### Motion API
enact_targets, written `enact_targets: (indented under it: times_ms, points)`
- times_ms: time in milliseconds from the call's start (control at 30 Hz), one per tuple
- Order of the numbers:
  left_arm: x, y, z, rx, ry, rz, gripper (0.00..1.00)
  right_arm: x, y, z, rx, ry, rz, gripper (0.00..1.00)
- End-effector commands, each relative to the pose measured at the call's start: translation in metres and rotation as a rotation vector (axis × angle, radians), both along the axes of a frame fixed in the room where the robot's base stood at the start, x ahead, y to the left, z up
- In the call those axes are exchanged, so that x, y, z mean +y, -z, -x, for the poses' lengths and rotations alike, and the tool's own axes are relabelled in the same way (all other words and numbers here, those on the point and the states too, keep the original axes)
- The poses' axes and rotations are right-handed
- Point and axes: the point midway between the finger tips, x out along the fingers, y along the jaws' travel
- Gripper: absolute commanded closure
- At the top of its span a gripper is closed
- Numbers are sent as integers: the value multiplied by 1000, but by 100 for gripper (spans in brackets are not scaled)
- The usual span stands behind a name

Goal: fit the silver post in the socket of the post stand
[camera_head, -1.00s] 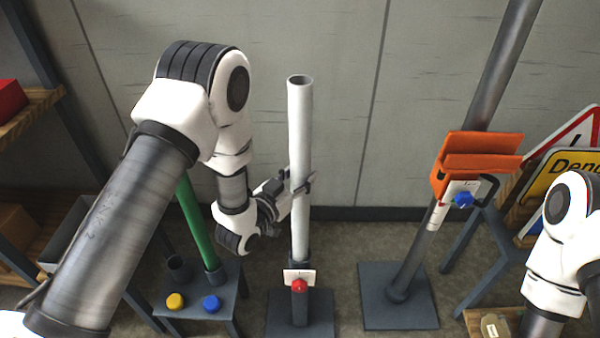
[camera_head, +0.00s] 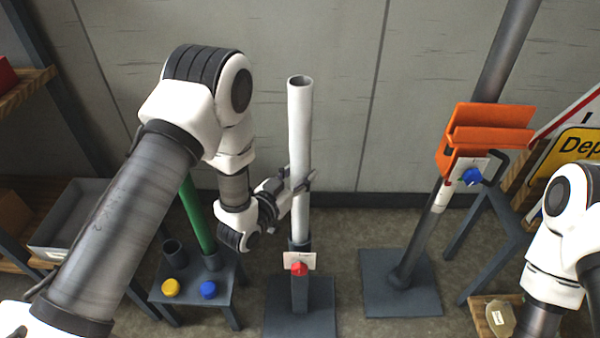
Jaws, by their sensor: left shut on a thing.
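The silver post (camera_head: 300,130) stands upright in the middle of the view, a pale hollow tube with an open top. Its lower end meets the dark collar of the post stand (camera_head: 300,290), which has a square floor plate, a white tag and a red knob (camera_head: 299,269). I cannot tell how deep the post sits in the socket. My left gripper (camera_head: 303,184) is shut around the post's lower half, from the left. My right arm comes in at the lower right; its gripper is out of view.
A small table (camera_head: 190,290) at left holds a green post (camera_head: 199,220), an empty cup-like socket, and yellow and blue knobs. At right stands a dark pole (camera_head: 413,240) on a square plate with an orange bracket (camera_head: 485,138). A yellow sign (camera_head: 578,155) leans at far right.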

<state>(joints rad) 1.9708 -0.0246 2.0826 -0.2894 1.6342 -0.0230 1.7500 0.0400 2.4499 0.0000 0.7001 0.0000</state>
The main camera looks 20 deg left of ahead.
Motion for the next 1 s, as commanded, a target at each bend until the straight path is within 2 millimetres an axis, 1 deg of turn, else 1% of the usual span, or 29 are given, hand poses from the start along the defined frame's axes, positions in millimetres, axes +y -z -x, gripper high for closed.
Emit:
enact_targets:
  times_ms: [233, 500, 533, 567, 600, 900, 1000]
  points:
    - [0, -1, 0, -3, 0, 1, 100, 0, 0, 0, 0, 0, 0, 23]
    - [0, 2, 0, -3, 0, 1, 100, 0, 3, 0, 0, 0, 0, 23]
    - [0, 2, 0, -3, 0, 1, 42, 0, 2, 0, 0, 0, 0, 23]
    - [0, 2, 0, -3, 0, 1, 31, 0, 2, 0, 0, 0, 0, 23]
    - [0, 2, 0, -3, 0, 1, 23, 0, 2, 0, 0, 0, 0, 23]
    - [0, 3, 1, 2, 0, -1, 23, 0, 2, 0, 0, 0, 0, 23]
    - [3, 3, 8, 3, -1, -1, 23, 0, 2, 0, 0, 0, 0, 23]
